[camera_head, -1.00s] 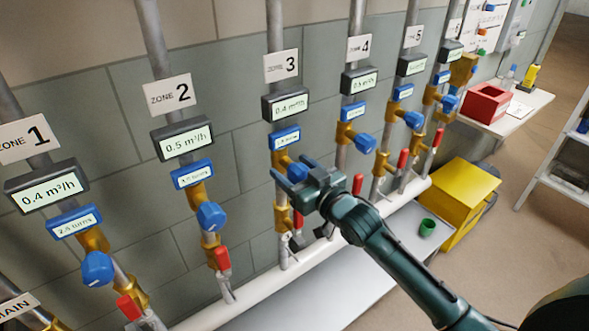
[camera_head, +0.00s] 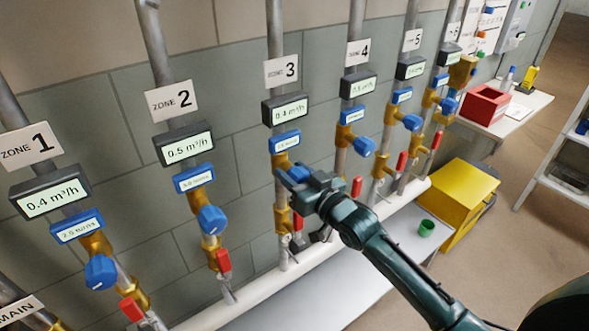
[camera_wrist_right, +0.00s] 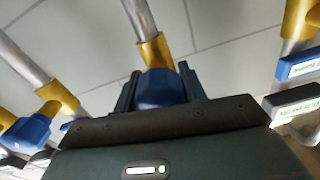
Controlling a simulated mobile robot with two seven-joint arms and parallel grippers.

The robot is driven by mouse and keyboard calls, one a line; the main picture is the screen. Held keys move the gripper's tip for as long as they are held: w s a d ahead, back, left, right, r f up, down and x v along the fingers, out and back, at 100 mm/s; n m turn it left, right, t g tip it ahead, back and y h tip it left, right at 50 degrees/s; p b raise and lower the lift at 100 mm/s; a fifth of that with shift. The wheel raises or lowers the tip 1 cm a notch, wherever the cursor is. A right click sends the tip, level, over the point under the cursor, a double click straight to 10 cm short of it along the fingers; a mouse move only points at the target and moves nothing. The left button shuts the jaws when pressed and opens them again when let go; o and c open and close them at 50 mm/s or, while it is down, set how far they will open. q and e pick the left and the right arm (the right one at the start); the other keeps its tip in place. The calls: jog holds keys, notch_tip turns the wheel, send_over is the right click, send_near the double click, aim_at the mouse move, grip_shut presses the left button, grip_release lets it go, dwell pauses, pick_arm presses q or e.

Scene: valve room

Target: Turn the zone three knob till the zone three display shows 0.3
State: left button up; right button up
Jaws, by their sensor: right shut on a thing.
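The zone three display (camera_head: 291,108) is a dark box on the third pipe, reading 0.4 m³/h. The "ZONE 3" sign (camera_head: 281,71) is above it. A small blue-framed turns display (camera_head: 285,140) is below it; its text is too small to read surely. My right gripper (camera_head: 288,180) is at the zone three valve and is shut on the blue knob (camera_head: 299,173). In the right wrist view the blue knob (camera_wrist_right: 160,87) sits between the two dark fingers, in front of a brass fitting (camera_wrist_right: 154,52). My left gripper is not in view.
Neighbouring blue knobs for zone two (camera_head: 211,219) and zone four (camera_head: 364,146) stand either side. A red-handled valve (camera_head: 297,222) is just below my gripper. A white shelf (camera_head: 330,280), yellow box (camera_head: 462,200) and green cup (camera_head: 427,228) are at the lower right.

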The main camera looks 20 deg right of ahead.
jog(key=shift+r+m+p, duration=0.2)
jog(key=shift+m+p, duration=0.15)
jog(key=shift+m, duration=0.85)
jog(key=shift+f, duration=0.2)
jog(key=o, duration=1)
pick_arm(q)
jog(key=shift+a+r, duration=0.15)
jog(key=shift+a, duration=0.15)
pick_arm(e)
jog(key=shift+s+d, duration=0.15)
jog(key=shift+s, duration=0.2)
pick_arm(q)
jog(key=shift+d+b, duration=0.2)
jog(key=shift+b, duration=0.2)
pick_arm(e)
jog(key=v, duration=1.2)
jog(key=shift+s+d, duration=0.1)
jog(key=shift+s, duration=0.1)
